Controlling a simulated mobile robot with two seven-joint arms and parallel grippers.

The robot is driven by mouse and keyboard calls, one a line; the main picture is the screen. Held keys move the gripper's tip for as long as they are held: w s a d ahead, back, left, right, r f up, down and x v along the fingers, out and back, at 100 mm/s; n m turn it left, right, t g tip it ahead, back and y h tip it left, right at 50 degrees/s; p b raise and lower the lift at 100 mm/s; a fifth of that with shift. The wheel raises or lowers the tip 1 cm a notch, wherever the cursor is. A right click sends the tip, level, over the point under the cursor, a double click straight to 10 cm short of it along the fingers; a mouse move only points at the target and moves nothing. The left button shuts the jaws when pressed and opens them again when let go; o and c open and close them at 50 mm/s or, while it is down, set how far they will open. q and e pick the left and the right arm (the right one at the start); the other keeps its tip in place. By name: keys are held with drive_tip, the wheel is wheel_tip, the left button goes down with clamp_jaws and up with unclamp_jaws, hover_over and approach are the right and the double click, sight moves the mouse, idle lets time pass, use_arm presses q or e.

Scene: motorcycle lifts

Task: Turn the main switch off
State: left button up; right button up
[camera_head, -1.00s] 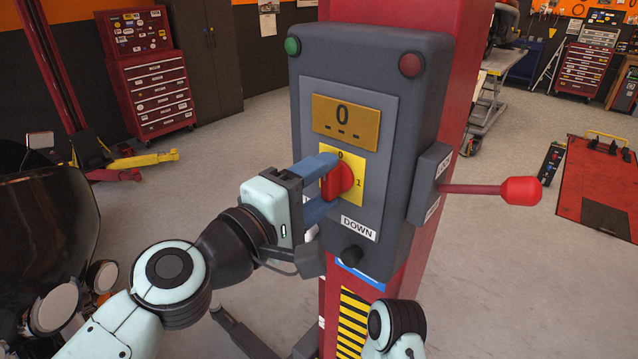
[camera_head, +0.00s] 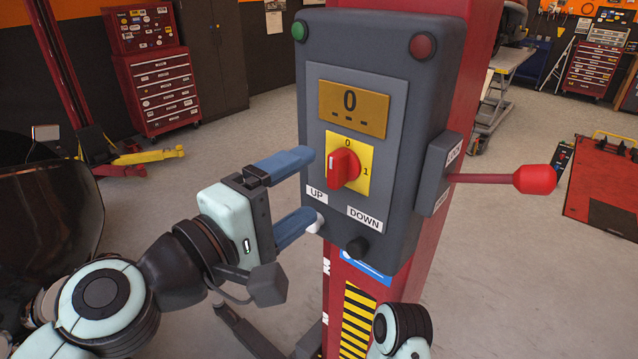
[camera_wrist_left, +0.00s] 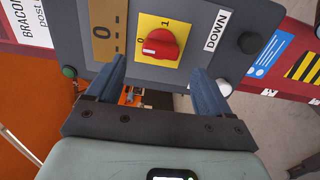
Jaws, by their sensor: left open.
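The main switch is a red rotary knob (camera_head: 343,168) on a yellow plate (camera_head: 362,160) marked 0 at the top and 1 at the right, on a grey control box (camera_head: 400,130). In the left wrist view, the knob (camera_wrist_left: 160,46) has a white mark on its left end, on the side of the 0. My left gripper (camera_head: 312,187) is open and empty, in front of and to the left of the knob, apart from it. Its blue fingers also show in the left wrist view (camera_wrist_left: 160,72). My right gripper is not in view.
An UP label with a white button (camera_head: 316,225) and a DOWN label with a black button (camera_head: 356,246) sit below the switch. A lever with a red knob (camera_head: 535,179) sticks out right. A green button (camera_head: 299,31) and red light (camera_head: 422,46) sit on top.

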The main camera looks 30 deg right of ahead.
use_arm(q)
drive_tip(key=b+v, duration=0.1)
drive_tip(key=v, duration=0.7)
drive_tip(key=shift+b, duration=0.35)
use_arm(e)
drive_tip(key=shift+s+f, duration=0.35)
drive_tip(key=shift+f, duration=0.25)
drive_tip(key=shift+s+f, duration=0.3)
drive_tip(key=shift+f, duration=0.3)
